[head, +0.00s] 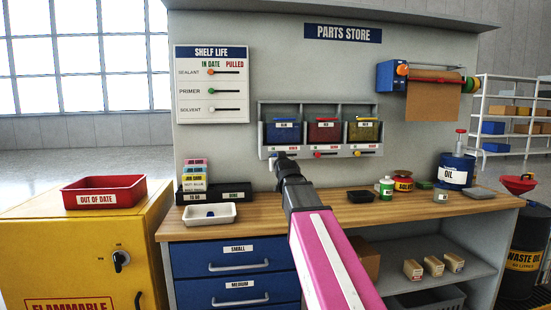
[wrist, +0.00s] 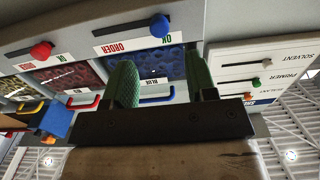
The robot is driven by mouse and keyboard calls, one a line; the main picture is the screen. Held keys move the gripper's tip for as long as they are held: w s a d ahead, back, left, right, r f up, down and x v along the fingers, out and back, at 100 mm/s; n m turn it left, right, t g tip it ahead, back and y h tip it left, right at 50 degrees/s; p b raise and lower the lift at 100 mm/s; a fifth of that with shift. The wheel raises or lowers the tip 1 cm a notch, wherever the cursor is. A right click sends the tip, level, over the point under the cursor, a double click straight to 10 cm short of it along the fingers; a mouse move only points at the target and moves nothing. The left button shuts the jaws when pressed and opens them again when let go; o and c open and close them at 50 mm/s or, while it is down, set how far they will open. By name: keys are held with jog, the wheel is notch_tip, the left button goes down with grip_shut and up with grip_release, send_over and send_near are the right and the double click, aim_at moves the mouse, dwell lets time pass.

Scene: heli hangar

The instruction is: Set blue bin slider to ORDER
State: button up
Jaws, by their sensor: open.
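The blue bin (head: 283,131) is the leftmost of three bins in a grey wall rack, and it shows upside down in the wrist view (wrist: 153,66). Its slider has a blue knob (wrist: 159,25) on a dark track in the rack's front lip. The knob is at the track's end beside the green OK label (wrist: 170,40). The red ORDER label (wrist: 105,47) is at the track's other end, left in the wrist view. My gripper (head: 281,156) is open and empty just below the blue bin; its green fingers (wrist: 160,62) are apart, short of the knob. In the head view the gripper hides the knob.
The red bin (head: 323,131) with its red knob (head: 317,154) and the yellow bin (head: 363,131) with its yellow knob (head: 358,154) adjoin on the right. The wooden workbench (head: 255,206) below holds a white tray (head: 209,214). The SHELF LIFE board (head: 212,105) hangs at left.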

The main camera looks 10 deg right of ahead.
jog(key=w, duration=0.8)
jog(key=shift+w, duration=0.15)
